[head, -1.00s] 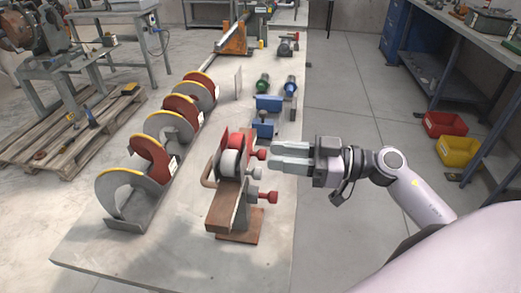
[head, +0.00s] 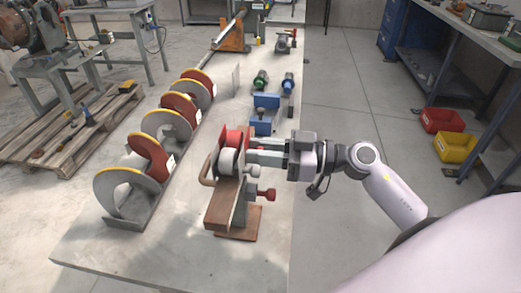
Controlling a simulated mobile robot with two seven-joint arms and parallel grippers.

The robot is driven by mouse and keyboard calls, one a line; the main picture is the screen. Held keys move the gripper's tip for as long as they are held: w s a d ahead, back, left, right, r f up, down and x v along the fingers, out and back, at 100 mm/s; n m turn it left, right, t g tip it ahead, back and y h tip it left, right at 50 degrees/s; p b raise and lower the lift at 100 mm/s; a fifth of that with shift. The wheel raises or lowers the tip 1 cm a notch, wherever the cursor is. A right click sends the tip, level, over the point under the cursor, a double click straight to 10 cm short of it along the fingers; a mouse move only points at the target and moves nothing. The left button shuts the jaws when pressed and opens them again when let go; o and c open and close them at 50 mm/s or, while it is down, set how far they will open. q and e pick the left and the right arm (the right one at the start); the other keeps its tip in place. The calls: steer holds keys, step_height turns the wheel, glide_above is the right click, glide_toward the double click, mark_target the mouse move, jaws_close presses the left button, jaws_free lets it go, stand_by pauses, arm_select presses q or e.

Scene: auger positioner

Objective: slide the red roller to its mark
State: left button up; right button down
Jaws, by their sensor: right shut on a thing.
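The positioner fixture (head: 221,208) stands on the bench with a brown block at its front. The red roller (head: 235,138) sits at its far end, behind a pale grey roller (head: 227,159). A slanted red plate (head: 211,146) is at the left of the rollers. My right gripper (head: 256,151) reaches in from the right and is shut at the fixture's right side, level with the red roller. It is on the far red knob, which its fingers hide. A grey knob (head: 254,170) and a near red knob (head: 268,195) stick out below. The mark cannot be made out. My left gripper is out of view.
Auger flights (head: 158,151) in grey and red with yellow edges stand left of the fixture. Blue blocks (head: 264,113) and green (head: 261,80) and blue (head: 287,84) cylinders lie beyond it. The bench front (head: 180,255) is clear.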

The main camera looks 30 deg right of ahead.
steer(key=w+d, duration=0.1)
steer(key=w, duration=0.1)
steer(key=w+d, duration=0.2)
steer(key=shift+p, duration=0.3)
steer(key=c, duration=1.3)
jaws_free()
steer(key=shift+o, duration=0.2)
steer(key=shift+s, duration=0.1)
steer(key=v, duration=0.7)
steer(key=shift+b, duration=0.4)
steer(key=shift+d, duration=0.1)
